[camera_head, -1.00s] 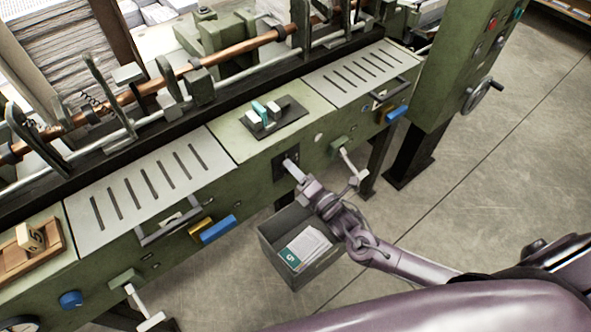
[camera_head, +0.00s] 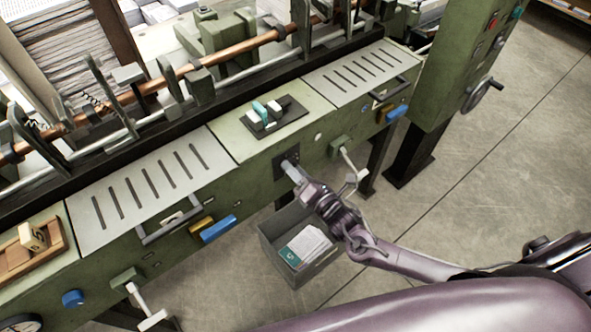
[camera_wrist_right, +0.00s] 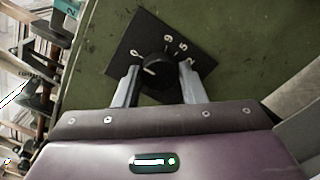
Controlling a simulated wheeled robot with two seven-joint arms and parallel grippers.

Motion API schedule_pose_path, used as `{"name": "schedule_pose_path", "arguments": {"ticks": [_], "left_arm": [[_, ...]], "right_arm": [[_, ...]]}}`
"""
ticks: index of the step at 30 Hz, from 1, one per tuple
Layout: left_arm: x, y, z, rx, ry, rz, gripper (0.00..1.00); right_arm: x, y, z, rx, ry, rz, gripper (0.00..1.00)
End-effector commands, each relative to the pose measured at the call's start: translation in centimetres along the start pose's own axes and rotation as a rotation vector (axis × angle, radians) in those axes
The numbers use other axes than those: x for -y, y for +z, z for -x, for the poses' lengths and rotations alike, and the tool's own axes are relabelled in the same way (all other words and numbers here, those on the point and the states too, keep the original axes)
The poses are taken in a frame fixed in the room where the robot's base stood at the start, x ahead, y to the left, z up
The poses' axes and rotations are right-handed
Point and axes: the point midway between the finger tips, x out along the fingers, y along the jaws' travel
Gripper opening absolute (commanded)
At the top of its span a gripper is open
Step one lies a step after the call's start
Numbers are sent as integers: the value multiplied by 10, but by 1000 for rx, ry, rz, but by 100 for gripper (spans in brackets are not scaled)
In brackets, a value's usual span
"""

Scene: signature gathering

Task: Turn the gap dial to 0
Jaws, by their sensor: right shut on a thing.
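The gap dial is a round black knob (camera_wrist_right: 157,67) on a square black plate (camera_wrist_right: 190,55) with white numbers, a 0 among them at its left. A short white mark shows on the knob's left part, on the side nearer the 0. I cannot tell whether it lines up exactly with the 0. In the head view the dial plate (camera_head: 280,166) is on the green machine front, and my gripper hides the knob. My right gripper (camera_head: 289,168) is shut on the knob, with one finger on each side in the wrist view (camera_wrist_right: 160,82). My left gripper is out of view.
A grey bin (camera_head: 318,270) with papers stands on the floor below my right gripper. A white-handled lever (camera_head: 350,165) is just right of the dial. Blue handles (camera_head: 218,229) stick out from the machine front. Open floor lies to the right.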

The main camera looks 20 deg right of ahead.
Motion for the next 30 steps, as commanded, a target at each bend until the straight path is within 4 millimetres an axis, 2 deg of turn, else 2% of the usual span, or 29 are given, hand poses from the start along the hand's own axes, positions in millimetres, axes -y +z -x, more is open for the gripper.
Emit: {"name": "schedule_pose_path", "arguments": {"ticks": [2, 3, 7, 17, 30], "left_arm": [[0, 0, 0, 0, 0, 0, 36], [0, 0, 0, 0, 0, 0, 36], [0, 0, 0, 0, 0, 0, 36], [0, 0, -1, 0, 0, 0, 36], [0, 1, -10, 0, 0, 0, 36]], "right_arm": [[2, -2, 1, -6, -4, 2, 14], [2, -2, 1, -6, -4, 1, 42], [1, -2, 1, -4, -3, 1, 58], [1, -1, 5, -3, -2, 0, 58], [2, -2, 71, -4, -3, 0, 58]]}}
